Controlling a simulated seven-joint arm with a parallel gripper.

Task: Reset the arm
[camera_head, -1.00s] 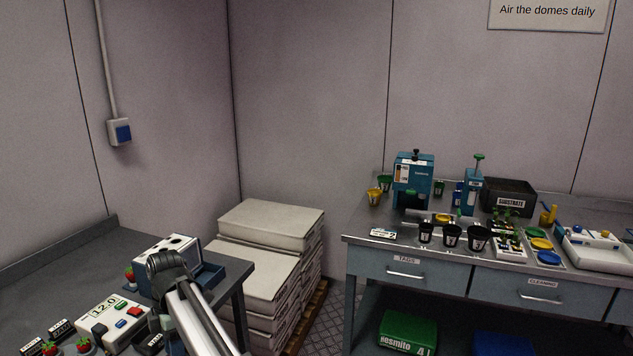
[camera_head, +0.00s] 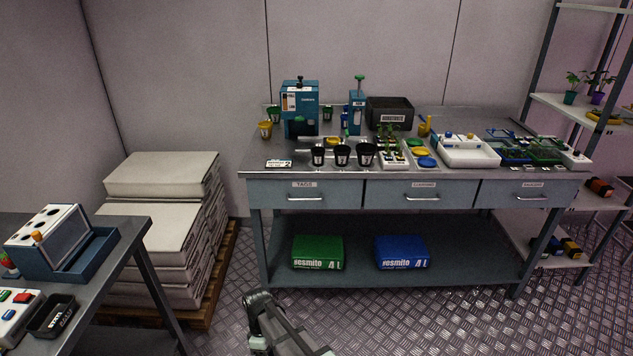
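Part of my arm shows at the bottom middle of the head view, over the floor between the left table and the back workbench. It appears apart from the furniture. The fingertips of my gripper cannot be made out, so I cannot tell whether it is open or shut. I see nothing held.
The left table (camera_head: 128,232) carries a white and blue device (camera_head: 48,236) and a black tray (camera_head: 52,317). Stacked white sacks (camera_head: 152,234) stand on a pallet (camera_head: 222,275). The workbench (camera_head: 262,187) holds pots and trays. A shelf rack (camera_head: 548,101) stands right. Metal floor (camera_head: 420,315) is clear.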

